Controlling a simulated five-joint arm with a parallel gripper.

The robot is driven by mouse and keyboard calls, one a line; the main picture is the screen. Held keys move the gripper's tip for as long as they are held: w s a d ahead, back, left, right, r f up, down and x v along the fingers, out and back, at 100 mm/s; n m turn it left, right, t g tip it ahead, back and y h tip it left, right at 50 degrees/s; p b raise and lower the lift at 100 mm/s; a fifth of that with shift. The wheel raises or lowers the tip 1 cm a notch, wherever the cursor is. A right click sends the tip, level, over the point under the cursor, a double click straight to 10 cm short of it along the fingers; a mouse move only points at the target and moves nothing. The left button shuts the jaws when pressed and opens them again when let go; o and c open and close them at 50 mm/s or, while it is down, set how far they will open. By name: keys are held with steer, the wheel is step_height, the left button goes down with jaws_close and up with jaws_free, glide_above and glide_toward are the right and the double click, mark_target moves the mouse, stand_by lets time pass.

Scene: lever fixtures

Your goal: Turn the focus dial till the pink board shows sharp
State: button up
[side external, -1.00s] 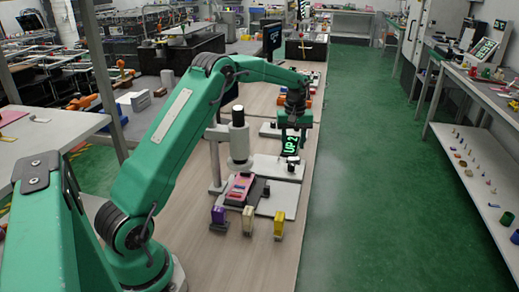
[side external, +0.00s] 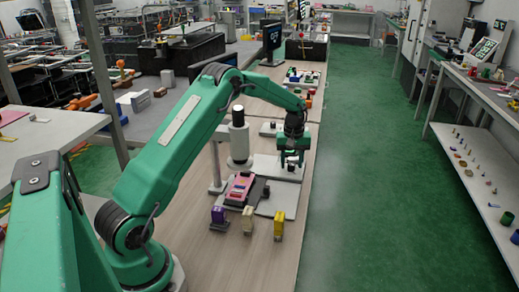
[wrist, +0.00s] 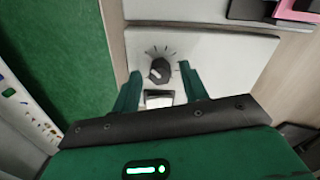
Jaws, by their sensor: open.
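A black dial (wrist: 159,71) with a pale pointer mark sits on a light grey plate (wrist: 210,50), with tick marks fanned around it. My gripper (wrist: 159,72) is open, its green fingers on either side of the dial with gaps showing. In the side external view my gripper (side external: 291,160) is low over the white plate. The pink board (side external: 241,186) lies on a dark holder under the white-and-black upright scope (side external: 239,138). Its pink edge shows at the top right of the wrist view (wrist: 300,9). I cannot tell how sharp its picture is.
Purple (side external: 219,216), cream (side external: 248,220) and yellow (side external: 279,224) blocks stand near the table front. Another black knob (side external: 266,191) is beside the pink board. A dark monitor (side external: 272,42) stands farther back. Green floor lies right of the table.

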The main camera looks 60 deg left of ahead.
jaws_close()
steer(key=shift+m, duration=0.5)
steer(key=m, duration=1)
steer(key=shift+m, duration=0.3)
stand_by(0.3)
jaws_free()
